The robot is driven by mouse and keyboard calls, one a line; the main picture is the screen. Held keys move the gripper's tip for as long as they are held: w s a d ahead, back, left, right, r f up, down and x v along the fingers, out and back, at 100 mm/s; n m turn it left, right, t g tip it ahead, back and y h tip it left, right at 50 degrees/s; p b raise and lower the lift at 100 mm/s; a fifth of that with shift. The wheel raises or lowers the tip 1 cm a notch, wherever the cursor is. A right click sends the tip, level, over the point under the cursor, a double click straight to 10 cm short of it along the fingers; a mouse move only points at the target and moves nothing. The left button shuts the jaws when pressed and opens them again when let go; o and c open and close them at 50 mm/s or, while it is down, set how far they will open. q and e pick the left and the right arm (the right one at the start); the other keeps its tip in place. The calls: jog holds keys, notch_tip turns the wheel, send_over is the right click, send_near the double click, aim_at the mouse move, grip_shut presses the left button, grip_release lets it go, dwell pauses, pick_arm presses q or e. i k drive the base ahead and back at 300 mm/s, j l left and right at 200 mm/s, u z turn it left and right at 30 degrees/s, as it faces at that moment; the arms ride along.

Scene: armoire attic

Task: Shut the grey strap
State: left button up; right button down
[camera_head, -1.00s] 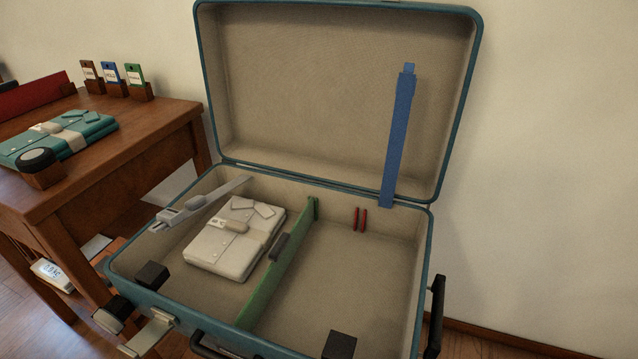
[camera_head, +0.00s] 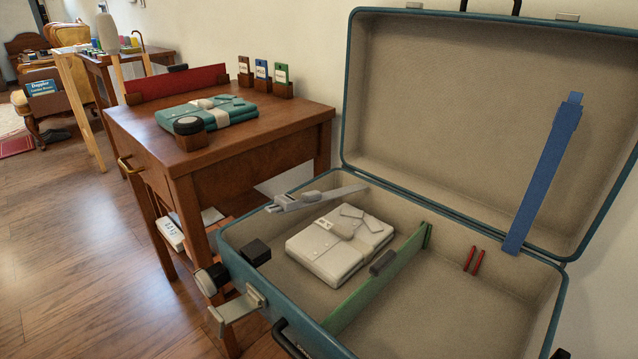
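The grey strap (camera_head: 318,198) is in the left part of the open teal suitcase (camera_head: 239,251). It stands out from the left wall above the floor, slanting up towards the back, with a buckle-like piece at its left end. It does not lie across the folded white shirt (camera_head: 330,258) below it. A blue strap (camera_head: 546,175) stands up against the raised lid on the right. A green divider (camera_head: 372,290) splits the suitcase floor. Neither of my grippers shows in the view.
A wooden desk (camera_head: 254,140) stands left of the suitcase, with a folded teal shirt (camera_head: 232,119) and several coloured tags on it. Two red strips (camera_head: 473,259) are on the suitcase's back wall. Open wood floor (camera_head: 75,250) lies to the left.

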aim_at(308, 198)
jog(key=k+l+u, duration=0.25)
jog(key=u, duration=0.15)
jog(key=k+l+u, duration=0.15)
jog(key=k+u, duration=0.25)
